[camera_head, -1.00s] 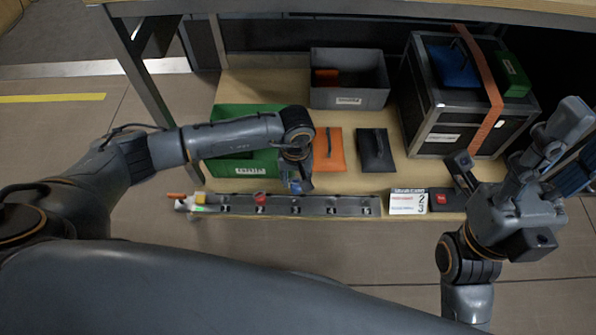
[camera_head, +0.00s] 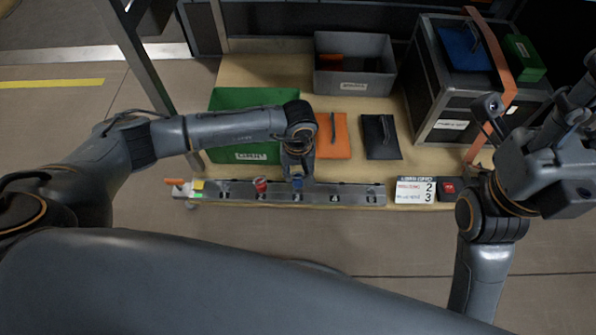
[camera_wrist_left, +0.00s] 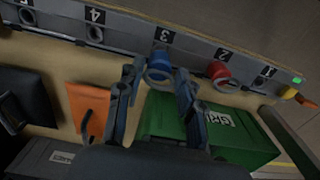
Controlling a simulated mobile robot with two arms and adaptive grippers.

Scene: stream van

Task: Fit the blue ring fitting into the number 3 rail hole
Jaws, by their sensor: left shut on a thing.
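The grey rail (camera_head: 320,198) lies along the shelf's front edge, with numbered holes 1 to 5. In the left wrist view the number 3 label (camera_wrist_left: 166,37) is above the blue ring fitting (camera_wrist_left: 160,62). My left gripper (camera_wrist_left: 158,84) is shut on this fitting, its fingers on either side of the ring. In the head view the left gripper (camera_head: 298,176) points down at the middle of the rail, with the blue fitting at hole 3. I cannot tell how deep the fitting sits. My right gripper (camera_head: 538,100) is open and empty at the right, by the black case.
A red fitting (camera_head: 261,186) sits at hole 2. Behind are a green bin (camera_head: 245,155), an orange pouch (camera_head: 333,140), a dark pouch (camera_head: 381,140), a grey bin (camera_head: 352,88) and a black case (camera_head: 452,115).

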